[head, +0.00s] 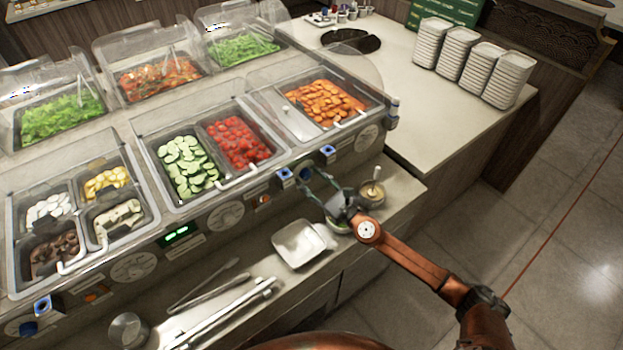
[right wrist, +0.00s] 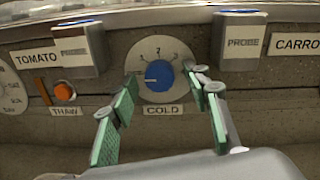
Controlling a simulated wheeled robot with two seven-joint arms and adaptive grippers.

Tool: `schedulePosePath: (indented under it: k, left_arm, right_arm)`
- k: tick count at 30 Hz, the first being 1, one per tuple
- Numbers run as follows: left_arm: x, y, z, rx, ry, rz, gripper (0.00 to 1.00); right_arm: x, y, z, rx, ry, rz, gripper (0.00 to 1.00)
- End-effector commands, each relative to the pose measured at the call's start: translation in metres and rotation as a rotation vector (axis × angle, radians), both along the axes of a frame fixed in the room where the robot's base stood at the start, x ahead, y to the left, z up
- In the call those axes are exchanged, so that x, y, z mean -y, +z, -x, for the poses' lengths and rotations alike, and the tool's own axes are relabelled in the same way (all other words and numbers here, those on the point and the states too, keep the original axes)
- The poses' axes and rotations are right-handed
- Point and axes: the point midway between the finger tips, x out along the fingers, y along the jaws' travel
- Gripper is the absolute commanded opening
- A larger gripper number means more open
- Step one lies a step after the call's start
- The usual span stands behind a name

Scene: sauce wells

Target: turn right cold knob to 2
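The blue cold knob (right wrist: 158,75) sits on a round white dial above the COLD label (right wrist: 163,110) in the right wrist view. Its pale pointer mark appears to point left, while the numeral 2 is at the dial's top. My right gripper (right wrist: 163,88) is open, with one green-padded finger on each side of the dial and a visible gap to the knob. In the head view, my right gripper (head: 322,184) is at the counter's front panel, by the blue knob (head: 305,174). My left gripper is not in view.
Blue-topped PROBE holders stand left (right wrist: 78,46) and right (right wrist: 239,40) of the dial. An orange THAW button (right wrist: 64,92) is at lower left. A white square dish (head: 299,243), tongs (head: 210,290) and a small cup (head: 371,195) stand on the ledge below.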

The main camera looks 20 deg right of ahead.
Motion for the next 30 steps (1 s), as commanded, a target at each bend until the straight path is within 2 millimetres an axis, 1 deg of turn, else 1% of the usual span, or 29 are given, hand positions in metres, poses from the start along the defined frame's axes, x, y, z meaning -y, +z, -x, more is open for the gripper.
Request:
schedulePosePath:
  k: [1, 2, 17, 18, 19, 20, 21, 26, 30]
  left_arm:
    - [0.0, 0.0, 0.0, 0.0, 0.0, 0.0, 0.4]
    - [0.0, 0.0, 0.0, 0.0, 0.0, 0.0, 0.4]
    - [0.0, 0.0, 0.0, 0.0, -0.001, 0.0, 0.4]
    - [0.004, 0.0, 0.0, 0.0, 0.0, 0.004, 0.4]
    - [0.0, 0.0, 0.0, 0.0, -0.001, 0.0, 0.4]
    - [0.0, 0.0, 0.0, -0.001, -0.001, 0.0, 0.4]
    - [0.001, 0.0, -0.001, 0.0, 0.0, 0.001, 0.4]
    - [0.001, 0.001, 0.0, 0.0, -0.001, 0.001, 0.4]
    - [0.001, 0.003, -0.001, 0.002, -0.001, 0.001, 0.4]
  right_arm:
    - [0.0, 0.0, 0.0, 0.0, 0.0, 0.0, 0.4]
    - [0.0, 0.0, 0.0, 0.0, 0.0, 0.0, 0.38]
    - [0.001, 0.0, 0.0, 0.001, -0.001, 0.0, 0.04]
    - [0.034, -0.043, 0.009, -0.101, -0.118, -0.11, 0.02]
    - [0.013, -0.01, 0.001, -0.024, -0.031, -0.025, 0.02]
    - [0.006, -0.002, 0.001, -0.006, -0.011, -0.008, 0.04]
    - [0.005, -0.002, 0.001, -0.004, -0.007, -0.008, 0.02]
    - [0.002, 0.001, 0.0, -0.009, -0.004, -0.032, 0.02]
    - [0.0, 0.004, -0.001, -0.024, -0.003, -0.088, 0.02]
